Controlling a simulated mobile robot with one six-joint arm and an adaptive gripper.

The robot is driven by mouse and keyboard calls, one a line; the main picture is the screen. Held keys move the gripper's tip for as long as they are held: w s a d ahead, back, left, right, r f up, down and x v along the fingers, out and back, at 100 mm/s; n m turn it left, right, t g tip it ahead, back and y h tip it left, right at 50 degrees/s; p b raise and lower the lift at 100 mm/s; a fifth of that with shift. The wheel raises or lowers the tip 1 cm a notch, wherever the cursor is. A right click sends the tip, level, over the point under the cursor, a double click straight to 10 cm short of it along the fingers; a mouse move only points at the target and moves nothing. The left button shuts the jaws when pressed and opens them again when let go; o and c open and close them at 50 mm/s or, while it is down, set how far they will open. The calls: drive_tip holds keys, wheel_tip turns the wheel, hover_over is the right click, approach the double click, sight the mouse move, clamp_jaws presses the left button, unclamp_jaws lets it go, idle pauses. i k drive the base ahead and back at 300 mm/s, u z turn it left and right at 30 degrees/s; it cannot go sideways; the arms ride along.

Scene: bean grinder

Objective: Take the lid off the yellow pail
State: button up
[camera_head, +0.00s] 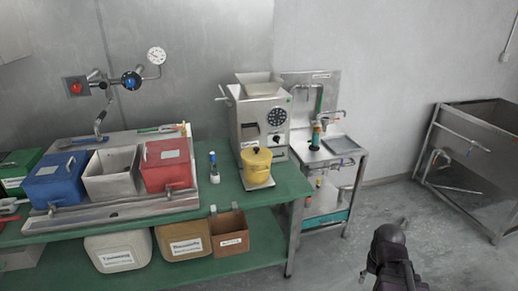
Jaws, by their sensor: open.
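The yellow pail (257,175) stands upright on the green bench, in front of the grey grinder, right of the picture's middle-left. Its yellow lid (257,155) sits on top, with a small dark knob in the middle. My gripper (402,222) is at the lower right, over the grey floor, well right of the pail and apart from it. It is seen as a small dark shape; it is open and I see nothing held in it.
The grinder (261,115) stands close behind the pail. Left of it are a small bottle (213,165) and red (168,180), white (112,186) and blue (58,192) bins. A steel sink stand (331,165) is right of the bench (290,182). The floor before it is clear.

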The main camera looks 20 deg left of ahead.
sight(251, 154)
drive_tip(key=u, duration=0.15)
drive_tip(key=i, duration=0.8)
drive_tip(key=u, duration=0.6)
drive_tip(key=i, duration=0.45)
drive_tip(key=u, duration=0.3)
